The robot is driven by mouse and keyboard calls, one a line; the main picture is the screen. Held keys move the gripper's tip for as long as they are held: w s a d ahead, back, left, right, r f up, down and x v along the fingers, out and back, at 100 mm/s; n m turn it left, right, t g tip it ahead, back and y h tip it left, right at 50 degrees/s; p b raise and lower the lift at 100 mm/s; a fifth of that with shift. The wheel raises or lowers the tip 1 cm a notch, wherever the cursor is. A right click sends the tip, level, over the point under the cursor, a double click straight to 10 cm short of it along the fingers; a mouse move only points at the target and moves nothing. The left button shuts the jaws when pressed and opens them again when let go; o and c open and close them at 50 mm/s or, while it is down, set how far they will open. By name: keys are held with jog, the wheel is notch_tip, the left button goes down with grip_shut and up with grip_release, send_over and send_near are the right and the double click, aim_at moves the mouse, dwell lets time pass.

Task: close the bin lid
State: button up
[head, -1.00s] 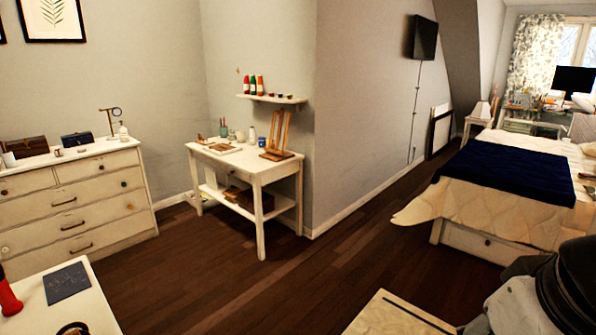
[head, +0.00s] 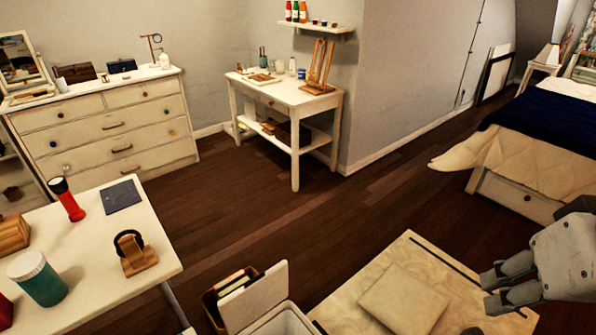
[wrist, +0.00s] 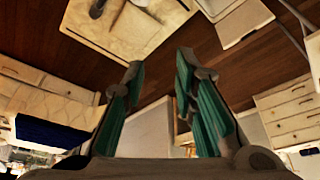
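The white bin (head: 285,324) is at the bottom edge of the head view, with its lower part cut off. Its lid (head: 254,296) stands raised at the left side of the opening. In the wrist view, a pale panel that looks like the lid (wrist: 243,22) shows at the upper right. My gripper (head: 490,292) is at the right of the head view, well to the right of the bin and apart from it. Its two fingers (wrist: 160,68) are spread in the wrist view, with nothing between them.
A white table (head: 165,262) is farther left, the bed (head: 545,165) at right. Open wooden floor (head: 270,220) lies behind.

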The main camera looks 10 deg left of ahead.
jog(key=shift+w+a+f, duration=0.1)
jog(key=shift+w, duration=0.25)
grip_shut()
jog(key=w+a+f+n+y+b, duration=0.1)
jog(key=w+a+f+n+b, duration=0.1)
jog(key=w+a+f+b, duration=0.5)
jog(key=w+a+f+n+b, duration=0.1)
jog(key=w+a+f+b, duration=0.3)
jog(key=w, duration=0.6)
jog(key=w+a+f+n+y+b, duration=0.1)
jog(key=w+a+f+n+b, duration=0.2)
jog(key=w+a, duration=0.45)
jog(key=w+a+f+n+g+y+b, duration=0.15)
jog(key=w+a+f+b, duration=0.3)
jog(key=a+f, duration=0.9)
jog(key=w+a+f+n+h+b, duration=0.1)
jog(key=w+a+f+n+b, duration=0.15)
jog(key=a+f+b, duration=0.7)
jog(key=s+a+x, duration=0.1)
jog(key=a+x, duration=0.1)
jog(key=x, duration=1.3)
jog(key=shift+y, duration=0.25)
jog(key=shift+s+d+r+b, duration=0.25)
jog(key=shift+s+d+b, duration=0.1)
jog(key=shift+s+d, duration=0.35)
jog(key=shift+s+d+r+b, duration=0.2)
jog(key=shift+s+d+b, duration=0.1)
jog(key=shift+s+d, duration=0.4)
